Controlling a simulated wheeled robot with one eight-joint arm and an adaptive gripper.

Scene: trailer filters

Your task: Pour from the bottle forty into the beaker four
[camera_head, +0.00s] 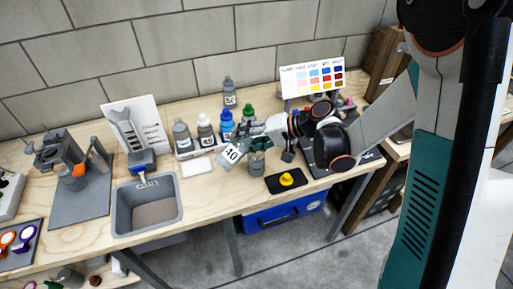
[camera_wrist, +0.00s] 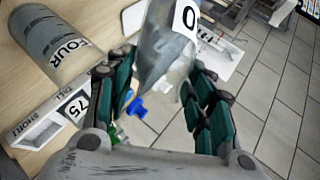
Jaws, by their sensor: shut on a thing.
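My gripper (camera_head: 250,139) is shut on bottle forty (camera_head: 231,153), a grey bottle with a white "40" label, and holds it tilted above the bench. In the wrist view my gripper (camera_wrist: 165,82) has its green-padded fingers on both sides of the grey bottle (camera_wrist: 158,55), with part of the label showing. Beaker four (camera_head: 257,163) stands on the bench just right of and below the bottle. In the wrist view the beaker (camera_wrist: 48,40), marked "FOUR", is left of the bottle and apart from it. I cannot tell whether liquid is flowing.
Several bottles, including a grey one (camera_head: 181,136) and a blue-capped one (camera_head: 226,125), stand behind. A sink (camera_head: 119,212) is at the left front. A black tray (camera_head: 272,188) with a yellow item (camera_head: 287,179) lies right of the beaker. A colour chart (camera_head: 311,80) stands behind.

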